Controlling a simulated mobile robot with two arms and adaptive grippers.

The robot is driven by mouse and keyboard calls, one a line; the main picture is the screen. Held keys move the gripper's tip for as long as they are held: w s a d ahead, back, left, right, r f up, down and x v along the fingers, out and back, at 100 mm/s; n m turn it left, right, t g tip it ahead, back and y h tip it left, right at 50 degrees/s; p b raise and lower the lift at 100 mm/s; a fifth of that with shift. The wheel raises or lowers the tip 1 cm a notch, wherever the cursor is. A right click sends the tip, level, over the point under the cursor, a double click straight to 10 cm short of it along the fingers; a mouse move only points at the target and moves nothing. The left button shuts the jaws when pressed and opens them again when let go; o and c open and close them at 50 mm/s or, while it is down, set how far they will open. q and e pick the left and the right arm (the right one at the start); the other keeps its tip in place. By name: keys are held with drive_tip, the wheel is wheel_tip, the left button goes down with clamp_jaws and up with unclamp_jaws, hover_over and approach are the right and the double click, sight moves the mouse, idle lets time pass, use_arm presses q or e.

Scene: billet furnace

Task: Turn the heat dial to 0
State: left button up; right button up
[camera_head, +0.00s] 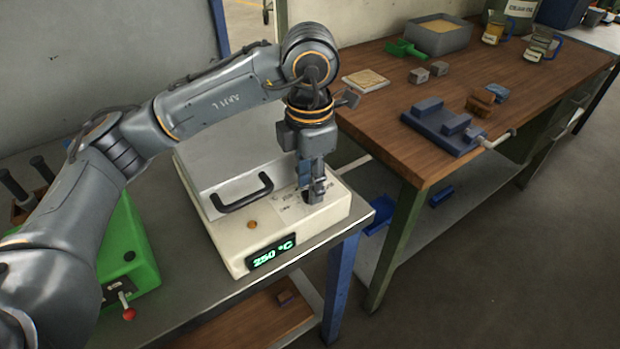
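The cream furnace (229,243) stands on the grey bench, with a black handle (243,192) on its grey lid. Its front display (271,254) reads "250 °C" in green. A small orange-brown round knob or lamp (252,224) sits on its top panel. My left gripper (313,196) points down at the right part of that panel, over or beside printed markings. No dial shows clearly; the gripper may be hiding it. I cannot tell whether the fingers are open, or shut on something. My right gripper is out of view.
A green machine (126,247) with a red-tipped lever stands left of the furnace. The wooden workbench (400,135) at right holds a blue vise (440,127), a grey sand tray (438,38), small blocks and mugs. A gap separates the benches.

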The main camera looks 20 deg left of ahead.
use_arm(q)
wheel_tip(320, 180, up, 12)
idle(0.6)
